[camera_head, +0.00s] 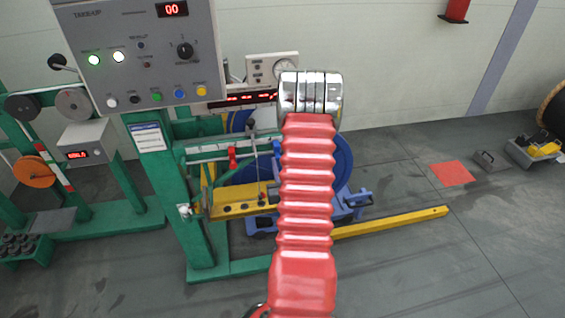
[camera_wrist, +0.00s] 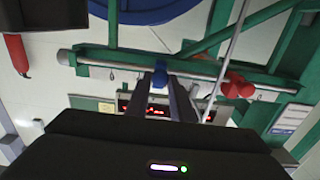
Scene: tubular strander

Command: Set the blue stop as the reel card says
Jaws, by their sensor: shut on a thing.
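The blue stop (camera_wrist: 160,76) sits on a silver rod (camera_wrist: 118,66) in the wrist view. My gripper (camera_wrist: 163,88) has its dark fingers at the blue stop and is shut on it. A red stop (camera_wrist: 238,85) sits on the same rod to the right, apart from my fingers. The red stop also shows in the head view (camera_head: 233,158).
A control panel (camera_head: 140,50) with lit lamps and a "00" display stands at upper left. A blue reel (camera_head: 338,165) is partly behind my arm. A yellow beam (camera_head: 395,222) lies low at right. Green frames stand at left.

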